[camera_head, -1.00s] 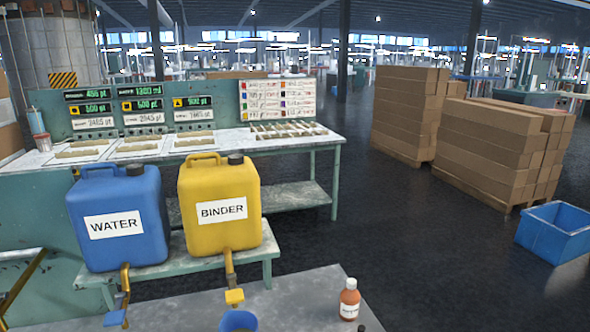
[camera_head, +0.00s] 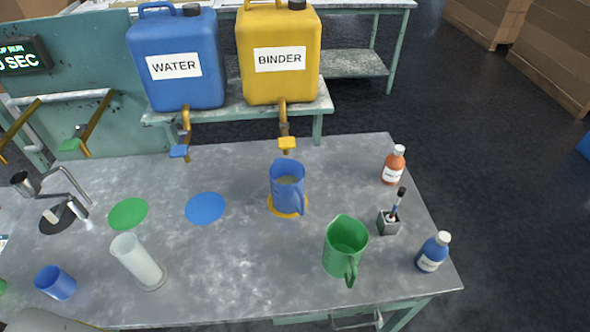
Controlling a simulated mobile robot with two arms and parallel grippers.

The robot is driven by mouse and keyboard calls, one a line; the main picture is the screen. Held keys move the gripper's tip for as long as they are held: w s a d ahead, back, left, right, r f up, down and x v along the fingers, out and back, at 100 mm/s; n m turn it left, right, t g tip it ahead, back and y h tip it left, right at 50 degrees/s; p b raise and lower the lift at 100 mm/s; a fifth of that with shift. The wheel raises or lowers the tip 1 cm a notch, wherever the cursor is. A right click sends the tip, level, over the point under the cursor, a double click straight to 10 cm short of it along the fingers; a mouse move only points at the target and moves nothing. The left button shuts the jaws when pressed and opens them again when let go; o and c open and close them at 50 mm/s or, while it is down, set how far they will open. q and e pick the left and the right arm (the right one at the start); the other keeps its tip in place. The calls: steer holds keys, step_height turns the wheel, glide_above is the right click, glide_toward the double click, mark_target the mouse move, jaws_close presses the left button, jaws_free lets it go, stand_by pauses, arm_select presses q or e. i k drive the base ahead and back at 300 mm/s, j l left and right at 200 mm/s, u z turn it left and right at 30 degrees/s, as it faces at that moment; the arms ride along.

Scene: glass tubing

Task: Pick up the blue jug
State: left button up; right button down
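The blue jug (camera_head: 287,190) stands upright on a yellow disc (camera_head: 290,212) on the grey bench, a little in front of the binder tap (camera_head: 286,143). Its handle is on the right side, towards me. Something pale shows inside its mouth; I cannot tell how full it is. Neither of my grippers is in view, and nothing touches the jug.
A green jug (camera_head: 345,246) stands right of the blue jug and nearer me. A frosted cylinder (camera_head: 137,260) and a blue cup (camera_head: 55,282) are at left. Orange (camera_head: 394,166) and blue (camera_head: 432,252) bottles and a brush holder (camera_head: 388,222) stand at right. The blue disc (camera_head: 205,208) is bare.

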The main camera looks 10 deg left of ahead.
mark_target(286, 176)
steer(key=u, duration=2.7)
steer(key=z, duration=2.3)
steer(key=k+j+u, duration=0.3)
steer(key=j, duration=0.3)
steer(key=k+j+u, duration=0.3)
steer(key=j, duration=0.35)
steer(key=k, duration=0.05)
